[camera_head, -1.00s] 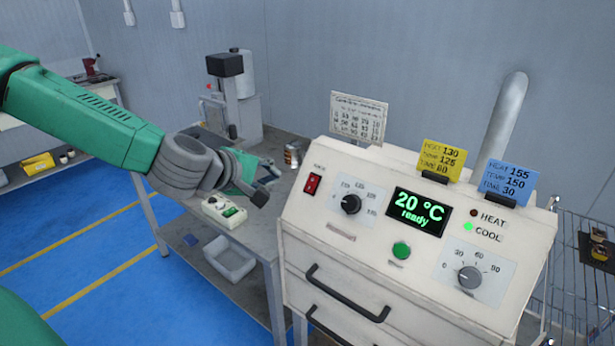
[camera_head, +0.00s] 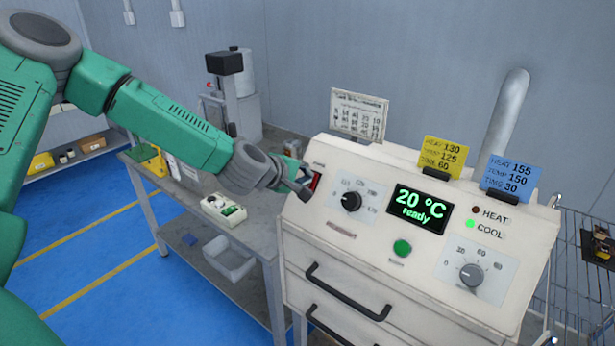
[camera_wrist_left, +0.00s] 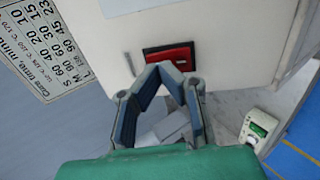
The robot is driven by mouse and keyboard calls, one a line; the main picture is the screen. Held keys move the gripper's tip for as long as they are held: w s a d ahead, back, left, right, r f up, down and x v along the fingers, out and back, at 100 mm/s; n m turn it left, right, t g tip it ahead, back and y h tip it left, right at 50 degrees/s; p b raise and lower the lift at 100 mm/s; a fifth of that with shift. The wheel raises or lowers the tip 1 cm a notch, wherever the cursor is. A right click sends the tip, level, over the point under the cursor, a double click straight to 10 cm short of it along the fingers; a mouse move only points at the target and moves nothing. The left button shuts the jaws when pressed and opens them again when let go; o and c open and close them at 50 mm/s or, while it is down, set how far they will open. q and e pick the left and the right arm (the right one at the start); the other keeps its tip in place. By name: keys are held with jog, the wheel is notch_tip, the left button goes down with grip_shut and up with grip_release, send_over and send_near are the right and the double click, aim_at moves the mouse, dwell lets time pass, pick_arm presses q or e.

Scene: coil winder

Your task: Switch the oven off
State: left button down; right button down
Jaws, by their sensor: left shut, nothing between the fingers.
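The cream oven (camera_head: 345,250) has a red power switch (camera_head: 315,182) at the left end of its sloped panel. The switch also shows in the left wrist view (camera_wrist_left: 168,57), just beyond the fingertips. My left gripper (camera_head: 304,188) is shut and empty, with its tips at the switch, partly covering it in the head view. I cannot tell whether they touch it. The green display (camera_head: 418,208) reads 20 °C ready. The green COOL lamp (camera_head: 470,224) is lit and the HEAT lamp (camera_head: 475,209) is dark. My right gripper is not in view.
On the panel are two dials (camera_head: 351,201) and a green button (camera_head: 402,247). Yellow (camera_head: 442,156) and blue (camera_head: 510,183) cards stand on top, with a printed chart (camera_head: 358,114) behind. A grey bench (camera_head: 255,224) holding a small meter (camera_head: 223,209) stands to the left. A wire rack (camera_head: 585,270) is at right.

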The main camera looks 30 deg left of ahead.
pick_arm(q)
jog(key=shift+w+f, duration=0.15)
jog(key=shift+w, duration=0.15)
jog(key=shift+w+f, duration=0.1)
dwell(0.4)
jog(key=shift+r+p, duration=0.55)
jog(key=shift+r, duration=0.3)
jog(key=shift+r, duration=0.1)
